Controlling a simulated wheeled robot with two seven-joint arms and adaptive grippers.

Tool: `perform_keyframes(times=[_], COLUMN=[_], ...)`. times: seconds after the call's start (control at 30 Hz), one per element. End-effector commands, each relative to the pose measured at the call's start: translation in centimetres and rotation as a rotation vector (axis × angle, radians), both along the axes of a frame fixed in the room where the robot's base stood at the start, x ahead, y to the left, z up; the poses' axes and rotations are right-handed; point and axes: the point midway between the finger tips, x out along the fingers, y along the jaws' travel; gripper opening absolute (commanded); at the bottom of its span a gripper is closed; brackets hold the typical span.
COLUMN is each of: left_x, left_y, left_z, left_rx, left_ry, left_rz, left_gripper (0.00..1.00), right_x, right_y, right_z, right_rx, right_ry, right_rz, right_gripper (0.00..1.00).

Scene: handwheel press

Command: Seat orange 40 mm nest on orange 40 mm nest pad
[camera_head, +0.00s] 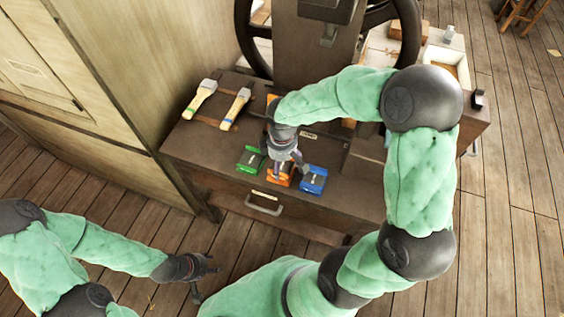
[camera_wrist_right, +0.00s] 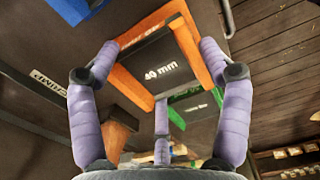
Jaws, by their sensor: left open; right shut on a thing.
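The orange 40 mm nest (camera_head: 279,180) is between the green and blue nests near the front edge of the bench. In the right wrist view the nest (camera_wrist_right: 160,65) shows its dark "40 mm" face. My right gripper (camera_head: 287,165) points down and is shut on it, with fingers on opposite sides. I cannot tell whether the nest touches the bench. An orange patch (camera_head: 271,99) shows behind my right forearm near the press; I cannot tell whether it is the pad. My left gripper (camera_head: 206,270) is open and empty over the floor, away from the bench.
The green nest (camera_head: 250,159) and blue nest (camera_head: 313,180) stand close on either side. Two wooden-handled brushes (camera_head: 235,109) lie at the bench's left. The press column (camera_head: 313,45) and handwheel (camera_head: 401,35) rise behind. A drawer handle (camera_head: 264,205) is on the bench front.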

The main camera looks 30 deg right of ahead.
Motion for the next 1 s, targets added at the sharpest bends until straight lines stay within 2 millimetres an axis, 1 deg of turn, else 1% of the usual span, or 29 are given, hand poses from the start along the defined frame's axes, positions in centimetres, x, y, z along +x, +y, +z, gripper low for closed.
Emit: perform_keyframes(times=[1.0], left_x=[0.0], left_y=[0.0], left_z=[-1.2], left_rx=[0.0], left_ry=[0.0], left_rz=[0.0], left_gripper=[0.46], right_x=[0.1], right_y=[0.0], right_z=[-1.7], right_rx=[0.0], right_ry=[-0.001], right_rz=[-0.001], right_gripper=[0.26])
